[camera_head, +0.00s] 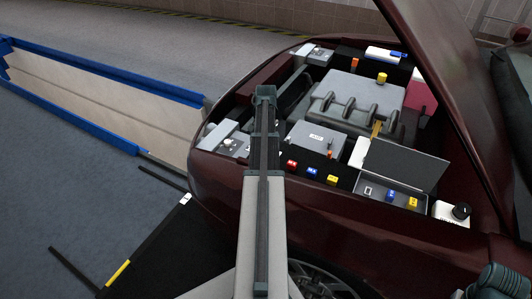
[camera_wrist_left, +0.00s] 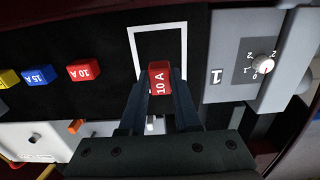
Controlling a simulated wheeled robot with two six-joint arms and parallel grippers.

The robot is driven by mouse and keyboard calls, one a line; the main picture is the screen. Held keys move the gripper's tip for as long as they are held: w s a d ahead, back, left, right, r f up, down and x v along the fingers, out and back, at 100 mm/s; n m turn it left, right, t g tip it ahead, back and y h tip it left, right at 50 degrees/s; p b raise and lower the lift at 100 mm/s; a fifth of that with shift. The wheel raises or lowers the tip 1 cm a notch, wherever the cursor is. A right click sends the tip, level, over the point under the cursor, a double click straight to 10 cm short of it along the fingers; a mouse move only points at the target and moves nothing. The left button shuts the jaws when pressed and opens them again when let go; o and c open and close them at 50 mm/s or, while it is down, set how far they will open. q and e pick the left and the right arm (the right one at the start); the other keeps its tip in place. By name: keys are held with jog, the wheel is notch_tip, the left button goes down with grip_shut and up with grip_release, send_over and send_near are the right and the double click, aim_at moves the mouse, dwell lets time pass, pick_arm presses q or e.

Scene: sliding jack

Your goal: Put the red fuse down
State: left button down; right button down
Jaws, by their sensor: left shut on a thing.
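My left gripper (camera_wrist_left: 158,100) is shut on a red fuse (camera_wrist_left: 159,78) marked 10 A, gripping it between two dark fingers. In the left wrist view the held fuse overlaps the lower edge of a white outlined square (camera_wrist_left: 158,28) on a black panel (camera_wrist_left: 105,35). I cannot tell whether the fuse touches the panel. In the head view my arm rises through the middle and hides the held fuse, the fingertips and the square.
Beside the square is another red 10 A fuse (camera_wrist_left: 84,71), then a blue fuse (camera_wrist_left: 37,76) and a yellow one (camera_wrist_left: 8,79). A grey dial box (camera_wrist_left: 240,60) borders the square's other side. An open-lidded grey box (camera_head: 364,191) holds more fuses.

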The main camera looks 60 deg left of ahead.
pick_arm(q)
jog(key=shift+f+b, duration=0.95)
jog(key=shift+f, duration=0.4)
jog(key=shift+f+b, duration=0.3)
jog(key=c, duration=0.6)
grip_release()
jog(key=shift+r, duration=0.1)
notch_tip(320, 180, up, 12)
jog(key=p, duration=1.2)
jog(key=shift+r+p, duration=0.25)
jog(key=shift+p, duration=0.1)
